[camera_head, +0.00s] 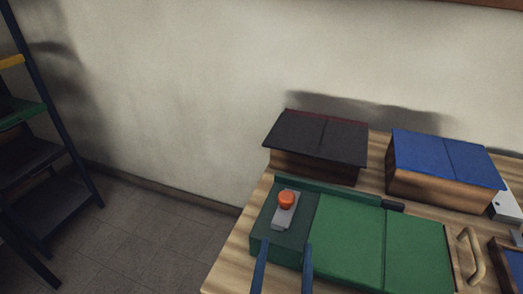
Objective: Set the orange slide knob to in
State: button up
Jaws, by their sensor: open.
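The orange slide knob (287,200) sits on a pale grey plate (281,221) on top of a dark green block (264,228). The knob is near the plate's far end; any in or out marking is too small to read. My gripper (285,244) shows as two blue fingers rising from the bottom edge. They are apart and empty, lower in the picture than the knob, in front of the green block. Whether they touch the block I cannot tell.
Green panels (350,237) adjoin the block on the right, with a tan handle (471,255). A black-topped box (316,137) and a blue-topped box (445,160) stand behind on the wooden table (233,255). A shelf rack (45,140) stands left; floor between is clear.

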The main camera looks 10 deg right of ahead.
aim_at(286, 204)
jog(key=p+x, duration=0.1)
jog(key=x, duration=0.3)
jog(key=p+x, duration=0.1)
jog(key=x, duration=0.3)
jog(key=p+x, duration=0.1)
jog(key=x, duration=0.3)
jog(key=shift+w+a+f, duration=0.1)
jog(key=shift+w+a, duration=0.15)
jog(key=shift+w, duration=0.3)
grip_shut()
dwell(1.0)
